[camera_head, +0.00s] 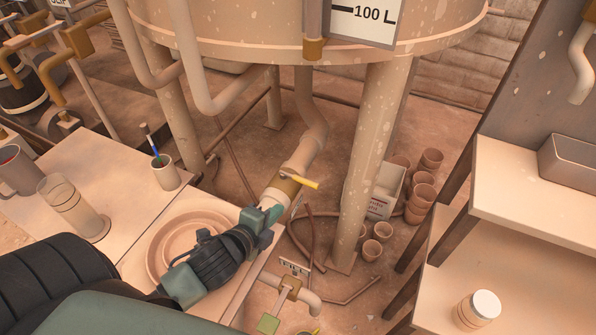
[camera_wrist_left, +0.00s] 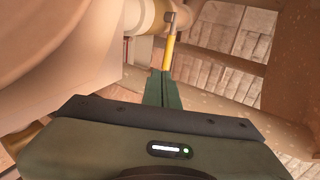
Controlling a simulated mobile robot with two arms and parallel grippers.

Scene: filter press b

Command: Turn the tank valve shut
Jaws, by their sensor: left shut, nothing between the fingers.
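The tank valve is a brass fitting (camera_head: 281,189) on the pale pipe that comes down from the tank. Its yellow lever (camera_head: 304,182) points right and slightly down from the fitting. In the left wrist view the lever (camera_wrist_left: 169,52) stands just beyond my fingertips. My left gripper (camera_head: 268,211) is shut and empty, beside the lower side of the fitting. In the left wrist view the closed green fingers (camera_wrist_left: 162,80) point at the lever's free end; whether they touch it I cannot tell. My right gripper is not in view.
The large tank (camera_head: 260,30) stands on legs above. A lower pipe with a FILL sign (camera_head: 294,267) and a green handle (camera_head: 268,323) is close below my gripper. A glass (camera_head: 75,207) and a pen cup (camera_head: 166,173) stand on the left table. Stacked pots (camera_head: 421,197) stand on the floor.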

